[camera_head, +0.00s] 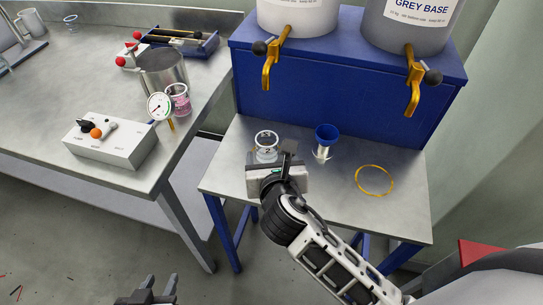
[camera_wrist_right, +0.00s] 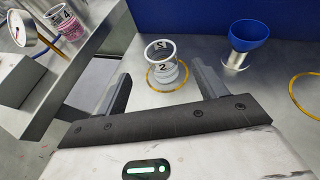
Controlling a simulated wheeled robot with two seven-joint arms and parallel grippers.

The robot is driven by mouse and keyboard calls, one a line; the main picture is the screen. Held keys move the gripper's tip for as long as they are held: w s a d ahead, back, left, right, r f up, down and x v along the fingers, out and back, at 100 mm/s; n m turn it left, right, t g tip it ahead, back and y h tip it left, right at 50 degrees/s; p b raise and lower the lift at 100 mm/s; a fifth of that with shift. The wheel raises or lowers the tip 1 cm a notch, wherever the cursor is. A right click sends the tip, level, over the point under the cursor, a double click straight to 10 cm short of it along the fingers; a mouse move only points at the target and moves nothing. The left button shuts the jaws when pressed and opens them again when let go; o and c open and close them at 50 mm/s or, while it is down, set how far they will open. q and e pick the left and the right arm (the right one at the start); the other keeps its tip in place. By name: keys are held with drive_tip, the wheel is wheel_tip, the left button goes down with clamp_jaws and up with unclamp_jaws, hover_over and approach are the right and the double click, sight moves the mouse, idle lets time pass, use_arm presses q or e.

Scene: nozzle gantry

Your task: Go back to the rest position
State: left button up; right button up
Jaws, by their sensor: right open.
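My right gripper (camera_head: 274,162) reaches in from the lower right over the small steel table. It is open and empty. In the right wrist view its two fingers (camera_wrist_right: 160,84) are spread, with a clear cup (camera_wrist_right: 162,66) marked 2 just beyond them; I see no contact. The cup (camera_head: 266,146) stands upright inside a yellow ring, its base partly hidden by the gripper in the head view. My left gripper (camera_head: 158,285) is low at the bottom edge, away from the tables, with its fingers apart and nothing between them.
A blue funnel (camera_head: 326,136) on a metal holder and an empty yellow ring (camera_head: 374,181) are to the right. Brass taps (camera_head: 271,65) overhang the back. The left bench (camera_head: 60,115) holds a control box (camera_head: 110,140), a steel pot (camera_head: 163,72) and a pink-filled cup (camera_head: 179,99).

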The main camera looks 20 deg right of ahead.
sight(266, 134)
drive_tip(key=shift+w, duration=0.15)
drive_tip(key=b+x, duration=0.1)
drive_tip(key=x, duration=1)
drive_tip(key=shift+w+f, duration=0.25)
drive_tip(key=shift+w, duration=0.1)
wheel_tip(266, 134, up, 2)
drive_tip(key=shift+d+r+p, duration=0.1)
drive_tip(key=shift+p, duration=1.1)
drive_tip(key=shift+s+a+r+p, duration=0.1)
drive_tip(key=shift+r+p, duration=0.1)
drive_tip(key=shift+r, duration=0.2)
drive_tip(key=shift+a+r+p, duration=0.1)
drive_tip(key=shift+r+p, duration=0.05)
drive_tip(key=shift+r, duration=0.2)
drive_tip(key=shift+s+r, duration=0.1)
use_arm(q)
drive_tip(key=shift+s+a+r, duration=0.25)
drive_tip(key=shift+s+r, duration=0.05)
drive_tip(key=shift+s, duration=0.05)
use_arm(e)
drive_tip(key=shift+s, duration=0.1)
use_arm(q)
drive_tip(key=shift+w+r, duration=0.15)
